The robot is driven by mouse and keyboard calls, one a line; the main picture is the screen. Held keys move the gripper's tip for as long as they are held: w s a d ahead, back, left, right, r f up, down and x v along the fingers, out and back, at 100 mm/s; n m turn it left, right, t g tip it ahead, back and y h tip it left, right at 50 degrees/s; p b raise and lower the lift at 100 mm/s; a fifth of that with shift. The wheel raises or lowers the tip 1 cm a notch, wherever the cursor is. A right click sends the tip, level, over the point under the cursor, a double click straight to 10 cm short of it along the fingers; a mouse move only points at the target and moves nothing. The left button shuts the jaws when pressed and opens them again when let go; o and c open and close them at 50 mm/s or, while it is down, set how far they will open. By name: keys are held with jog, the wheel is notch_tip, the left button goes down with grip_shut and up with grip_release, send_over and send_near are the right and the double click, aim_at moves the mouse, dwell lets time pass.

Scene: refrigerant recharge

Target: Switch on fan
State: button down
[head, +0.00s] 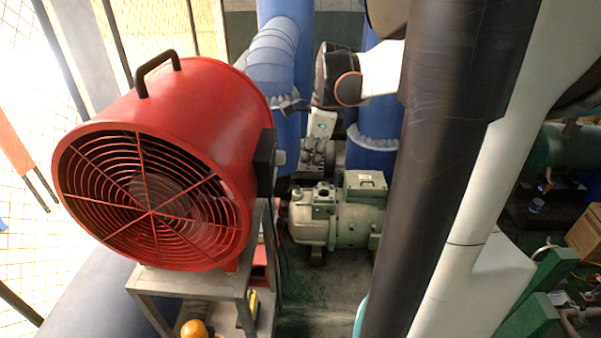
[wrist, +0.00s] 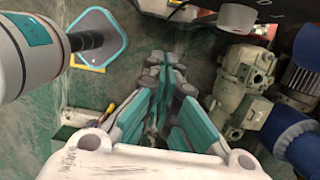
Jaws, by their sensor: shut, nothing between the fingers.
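The red fan (head: 150,165) stands on a grey metal stand at the left of the head view. A black switch box (head: 265,160) with a small grey knob (head: 280,157) sits on its right side. The grey knob also shows at the top of the wrist view (wrist: 237,17), under a dark part of the box. My gripper (wrist: 163,62) is shut and empty, its fingers pointing up the wrist picture. The knob is apart from the fingertips, above and to their right there. In the head view my gripper (head: 318,158) is right of the knob; its fingertips are hard to make out.
A green-grey motor pump (head: 335,220) stands on the floor below and right of the fan. Large blue pipes (head: 285,60) rise behind my gripper. The fan's metal stand (head: 190,283) has a yellow-orange object (head: 193,329) low down. Green floor shows between stand and pump.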

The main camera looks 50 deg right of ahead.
jog(key=v, duration=0.5)
jog(key=shift+s+d+r, duration=0.25)
jog(key=shift+s, duration=0.1)
